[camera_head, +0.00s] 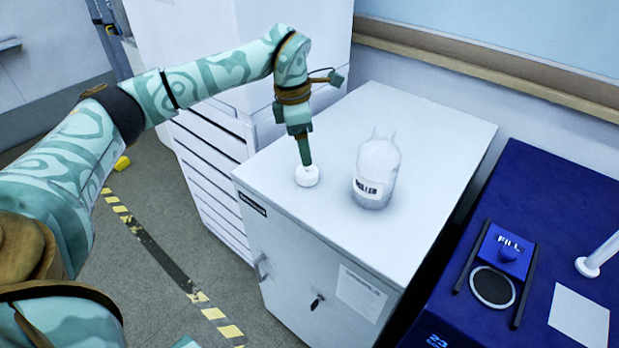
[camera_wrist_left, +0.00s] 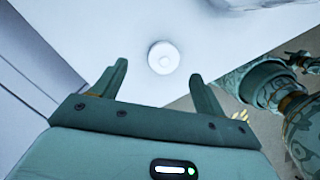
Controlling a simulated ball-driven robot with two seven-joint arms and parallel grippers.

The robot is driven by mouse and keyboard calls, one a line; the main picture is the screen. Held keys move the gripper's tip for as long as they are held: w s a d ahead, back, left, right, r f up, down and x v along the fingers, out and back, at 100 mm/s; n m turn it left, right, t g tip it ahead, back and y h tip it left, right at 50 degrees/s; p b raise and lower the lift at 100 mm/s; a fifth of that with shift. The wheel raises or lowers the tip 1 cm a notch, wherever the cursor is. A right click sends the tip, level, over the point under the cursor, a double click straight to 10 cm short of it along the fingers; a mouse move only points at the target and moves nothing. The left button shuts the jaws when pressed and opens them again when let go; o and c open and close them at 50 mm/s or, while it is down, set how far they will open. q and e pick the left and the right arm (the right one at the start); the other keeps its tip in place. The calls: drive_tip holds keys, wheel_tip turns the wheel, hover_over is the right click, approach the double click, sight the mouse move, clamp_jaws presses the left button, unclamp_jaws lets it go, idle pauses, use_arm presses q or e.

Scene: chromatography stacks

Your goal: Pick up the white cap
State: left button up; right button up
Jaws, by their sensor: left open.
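The white cap (camera_head: 307,176) is a small round disc lying on top of the white cabinet (camera_head: 420,150), near its left edge. In the left wrist view the cap (camera_wrist_left: 163,57) lies beyond and between the two fingertips, with a lighter round centre. My left gripper (camera_head: 305,160) comes down from above and points at the cap. In the left wrist view its fingers (camera_wrist_left: 160,80) are spread with nothing between them. In the head view the fingertips overlap the cap's far side, so the exact gap cannot be told. My right gripper is not in view.
A clear labelled bottle (camera_head: 377,170) stands on the cabinet to the right of the cap. A taller white drawer unit (camera_head: 210,150) stands behind at the left. The cabinet top's far right is clear.

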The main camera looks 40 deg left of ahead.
sight(307, 172)
use_arm(q)
drive_tip(key=f+b, duration=0.1)
drive_tip(key=f, duration=0.3)
drive_tip(key=f+b, duration=0.1)
drive_tip(key=f, duration=0.1)
drive_tip(key=shift+s+d+f+b, duration=0.15)
drive_tip(key=shift+s+d+b, duration=0.15)
drive_tip(key=shift+d, duration=0.05)
drive_tip(key=shift+w+f, duration=0.1)
drive_tip(key=shift+f, duration=0.1)
drive_tip(key=shift+r, duration=0.15)
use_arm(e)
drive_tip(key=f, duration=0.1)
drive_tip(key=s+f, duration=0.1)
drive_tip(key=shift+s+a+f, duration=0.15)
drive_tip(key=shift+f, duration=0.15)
use_arm(q)
drive_tip(key=c, duration=1)
